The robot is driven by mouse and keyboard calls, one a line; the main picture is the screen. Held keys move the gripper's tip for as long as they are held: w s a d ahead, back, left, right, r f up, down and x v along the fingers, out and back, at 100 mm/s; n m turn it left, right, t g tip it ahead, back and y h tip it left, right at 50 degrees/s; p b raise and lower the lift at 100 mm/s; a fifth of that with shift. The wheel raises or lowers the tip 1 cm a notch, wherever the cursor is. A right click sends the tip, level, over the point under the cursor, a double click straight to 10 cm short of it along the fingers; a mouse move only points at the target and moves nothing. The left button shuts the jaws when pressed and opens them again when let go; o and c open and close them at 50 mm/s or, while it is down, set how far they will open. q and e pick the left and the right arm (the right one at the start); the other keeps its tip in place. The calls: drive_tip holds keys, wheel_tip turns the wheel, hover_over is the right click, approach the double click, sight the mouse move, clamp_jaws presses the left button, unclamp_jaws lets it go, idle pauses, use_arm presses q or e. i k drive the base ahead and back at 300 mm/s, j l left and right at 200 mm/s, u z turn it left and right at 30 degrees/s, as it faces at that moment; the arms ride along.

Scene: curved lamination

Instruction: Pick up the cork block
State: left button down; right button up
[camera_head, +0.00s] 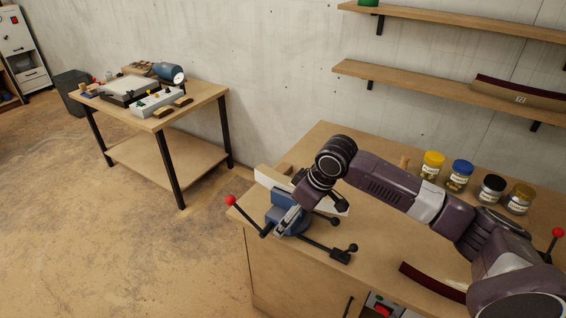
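I cannot make out the cork block with certainty. A small tan upright piece (404,162) shows just behind my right arm on the near workbench, mostly hidden; I cannot tell whether it is cork. My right gripper (288,217) is pointed down at a blue vise (292,222) on the bench's left side. The wrist covers part of the vise, and I cannot tell whether the fingers are open or hold anything. My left gripper is not in view.
The workbench (375,245) carries several lidded jars (459,174) at the back and a dark red curved strip (432,282) in front. A pale board (271,178) stands by the vise. A side table (205,98) with tools stands left. Shelves (440,80) hang above. Floor between is clear.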

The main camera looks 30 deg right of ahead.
sight(284, 168)
drive_tip(key=i+l, duration=0.45)
drive_tip(key=i, duration=0.15)
drive_tip(key=i+l, duration=0.5)
drive_tip(key=i, duration=0.05)
